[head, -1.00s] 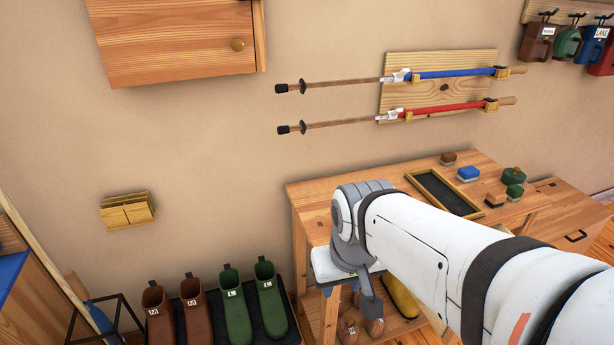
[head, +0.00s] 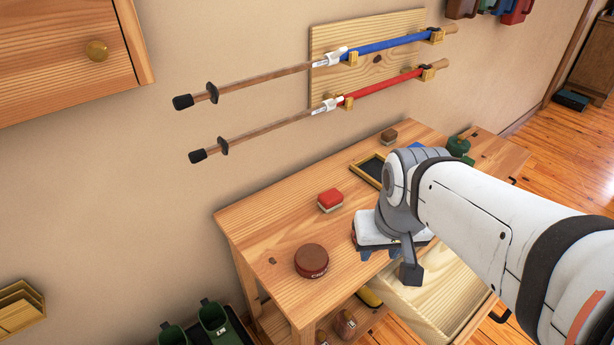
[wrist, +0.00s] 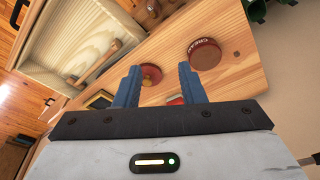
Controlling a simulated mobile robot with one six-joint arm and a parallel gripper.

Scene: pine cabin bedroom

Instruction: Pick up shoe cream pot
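The shoe cream pot (head: 311,260) is a round, brownish-red pot with lettering on its side. It stands upright on the near left part of the wooden bench top (head: 270,225). It also shows in the wrist view (wrist: 205,55), beyond the right fingertip. My gripper (head: 378,253) is to the right of the pot in the head view, apart from it. In the wrist view its two blue fingers (wrist: 158,80) are spread with nothing held between them. A second round, reddish item (wrist: 151,73) shows between the fingertips; my arm seems to hide it in the head view.
A red-topped brush (head: 330,200) lies behind the pot. A black tray with a wooden rim (head: 368,170), a brown block (head: 389,136) and a green item (head: 458,146) stand farther back. An open drawer (head: 440,300) juts from the bench front. Poles (head: 300,70) hang on the wall.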

